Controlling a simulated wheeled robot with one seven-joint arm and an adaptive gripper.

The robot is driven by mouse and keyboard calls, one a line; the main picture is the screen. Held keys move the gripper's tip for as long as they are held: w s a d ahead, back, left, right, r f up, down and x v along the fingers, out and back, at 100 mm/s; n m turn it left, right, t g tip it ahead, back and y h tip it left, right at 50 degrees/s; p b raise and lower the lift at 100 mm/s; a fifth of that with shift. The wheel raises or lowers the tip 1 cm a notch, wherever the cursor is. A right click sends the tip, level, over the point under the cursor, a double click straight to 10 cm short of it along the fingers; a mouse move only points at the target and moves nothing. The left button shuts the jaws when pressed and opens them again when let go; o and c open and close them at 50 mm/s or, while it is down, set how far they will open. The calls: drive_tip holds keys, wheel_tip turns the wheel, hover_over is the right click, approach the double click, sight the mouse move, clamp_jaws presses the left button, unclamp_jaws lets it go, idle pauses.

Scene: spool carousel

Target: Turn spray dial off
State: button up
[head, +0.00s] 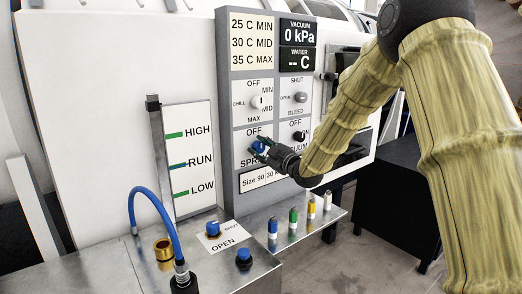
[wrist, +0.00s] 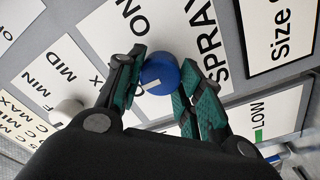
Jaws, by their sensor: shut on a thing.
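The blue spray dial (head: 258,147) is on the grey control panel, between the OFF label above and the partly covered SPRAY label below. In the wrist view the dial (wrist: 160,72) sits between my two green-padded fingers, with a short pale mark on the lower left of its face. My gripper (head: 264,151) reaches in from the right and is shut on the dial; it also shows in the wrist view (wrist: 163,84). The ON label (wrist: 130,20) is above the dial in the wrist view. The OFF label is hidden there.
The white chill dial (head: 257,102) and grey bleed dial (head: 301,97) are above. A black vacuum dial (head: 299,136) is close beside my gripper. Below is a metal bench (head: 215,275) with a blue hose (head: 155,203), a blue shut/open knob (head: 212,228) and several coloured pegs.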

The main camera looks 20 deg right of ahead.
drive_tip(key=o, duration=1)
drive_tip(key=shift+d, duration=0.15)
drive_tip(key=v, duration=1.2)
